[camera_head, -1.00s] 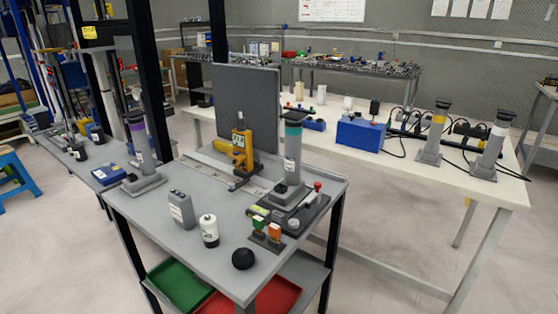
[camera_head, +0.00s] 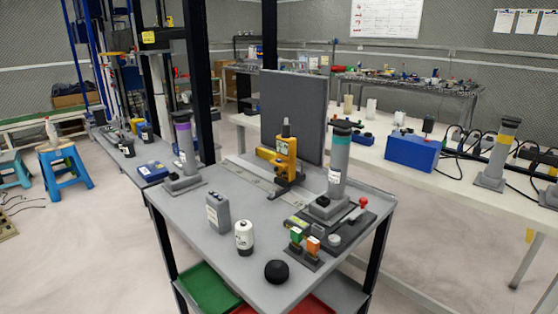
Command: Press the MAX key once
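No key marked MAX can be read at this size. Neither of my grippers is in view.
A purple-banded column (camera_head: 184,150) stands at left. A white bench (camera_head: 392,167) runs behind. Blue stools (camera_head: 65,172) stand at far left.

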